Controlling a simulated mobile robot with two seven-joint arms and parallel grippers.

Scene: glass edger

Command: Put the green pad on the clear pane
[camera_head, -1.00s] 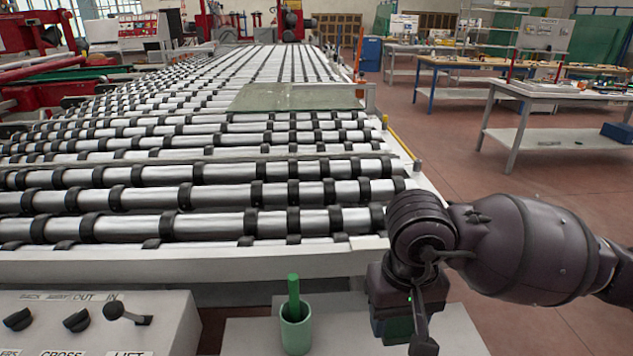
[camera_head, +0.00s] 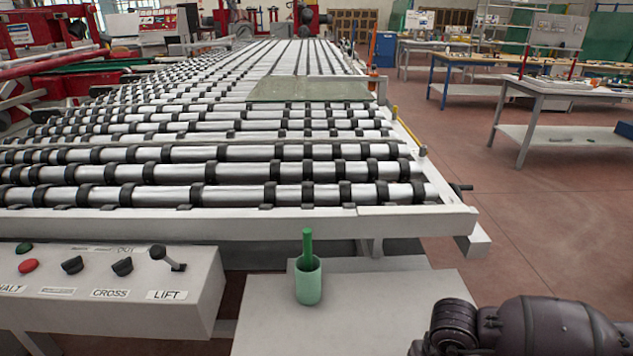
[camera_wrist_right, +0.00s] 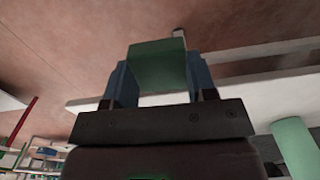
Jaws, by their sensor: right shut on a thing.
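The clear pane (camera_head: 312,90) lies flat on the rollers toward the far right part of the conveyor in the head view. It looks greenish and see-through. In the right wrist view, the green pad (camera_wrist_right: 158,60) sits between the two blue fingers of my right gripper (camera_wrist_right: 158,80), which is shut on it. The pad is held in the air, well apart from the pane. In the head view my right arm shows at the lower right corner, and its gripper is below the frame. My left gripper is in no view.
A green cup (camera_head: 308,284) with a green stick stands on a white table (camera_head: 262,318) in front of the conveyor (camera_head: 250,222). A control box with knobs and a lever (camera_head: 120,285) is at the left. Open floor (camera_head: 520,230) lies to the right.

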